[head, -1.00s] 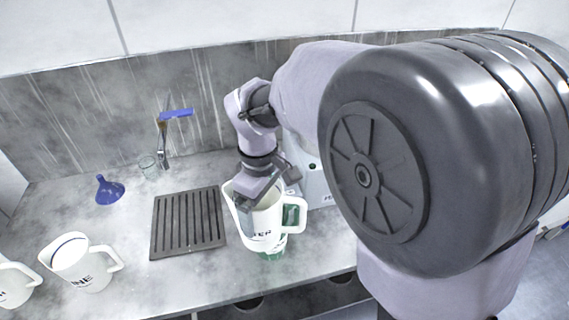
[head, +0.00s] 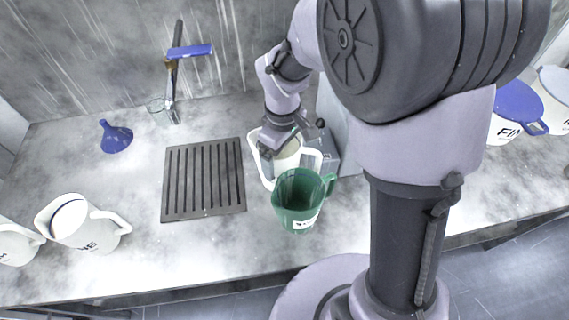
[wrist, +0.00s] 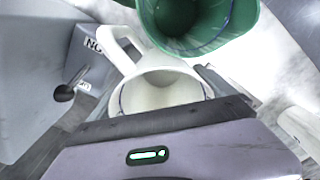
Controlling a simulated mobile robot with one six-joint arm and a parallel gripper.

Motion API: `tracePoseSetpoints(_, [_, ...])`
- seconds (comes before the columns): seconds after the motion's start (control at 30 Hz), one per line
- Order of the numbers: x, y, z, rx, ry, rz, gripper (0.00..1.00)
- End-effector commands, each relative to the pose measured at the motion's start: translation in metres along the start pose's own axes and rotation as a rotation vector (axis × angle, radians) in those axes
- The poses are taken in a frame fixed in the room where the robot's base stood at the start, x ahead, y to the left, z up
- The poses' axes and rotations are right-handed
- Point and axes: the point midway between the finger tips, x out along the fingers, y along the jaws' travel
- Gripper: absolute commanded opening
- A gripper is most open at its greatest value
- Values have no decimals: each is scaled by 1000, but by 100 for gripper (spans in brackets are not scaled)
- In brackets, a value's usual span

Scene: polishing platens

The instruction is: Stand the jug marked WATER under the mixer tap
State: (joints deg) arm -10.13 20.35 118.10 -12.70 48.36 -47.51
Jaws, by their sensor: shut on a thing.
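A white jug (head: 257,162) with a handle on its right is held in my gripper (head: 275,143), which is shut on its rim. Its label is hidden now; a second ago it showed letters ending in ER. It also fills the middle of the wrist view (wrist: 165,92), upright or nearly so. In the head view it is partly hidden by a green jug (head: 296,203); I cannot tell whether they touch. The mixer tap (head: 172,80), with a blue lever, stands at the back left, beyond a dark slotted drain grate (head: 203,212).
A clear beaker (head: 158,113) stands at the tap's foot, and a blue funnel (head: 116,138) lies left of it. White jugs (head: 80,228) stand at the front left. A blue-lidded jug (head: 512,112) is at the right. The grate is bare. A grey unit (head: 335,135) stands behind the held jug.

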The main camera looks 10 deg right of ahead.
Motion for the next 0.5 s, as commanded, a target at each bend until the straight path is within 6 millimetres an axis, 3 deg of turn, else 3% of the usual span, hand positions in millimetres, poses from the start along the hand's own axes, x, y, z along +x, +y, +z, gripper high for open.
tracePoseSetpoints(0.2, [43,0,0,2,-2,-2,46])
tracePoseSetpoints(0.5, [44,0,0,1,0,0,46])
